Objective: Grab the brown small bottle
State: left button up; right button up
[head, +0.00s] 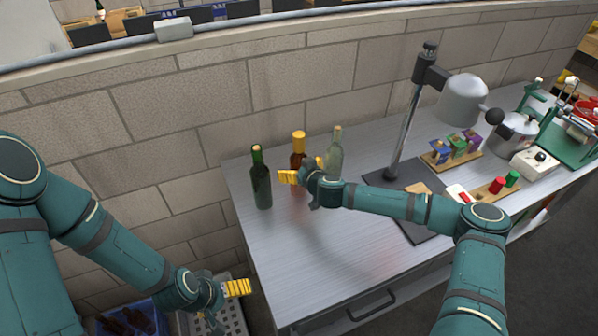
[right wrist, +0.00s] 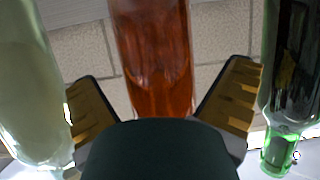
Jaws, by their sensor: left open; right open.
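The brown bottle (head: 298,148) with a yellow top stands upright on the metal table, between a dark green bottle (head: 260,178) on its left and a pale clear-green bottle (head: 334,155) on its right. My right gripper (head: 302,176) is open in front of the brown bottle and hides its lower part. In the right wrist view the brown bottle (right wrist: 155,60) stands centred between the open fingers; I cannot tell whether they touch it. The pale bottle (right wrist: 30,90) and the green bottle (right wrist: 290,80) flank the fingers. My left gripper (head: 238,288) is open and empty, low beside the table's left edge.
A lamp (head: 463,100) on a dark base stands right of the bottles. Small boxes (head: 457,147), red and green cylinders (head: 490,186) and a metal pot (head: 513,133) are further right. Crates (head: 232,318) are at lower left. The table's front left is clear.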

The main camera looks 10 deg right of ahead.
jog(key=shift+c, duration=0.3)
jog(key=c, duration=1.4)
jog(key=shift+o, duration=0.2)
jog(key=shift+r, duration=0.1)
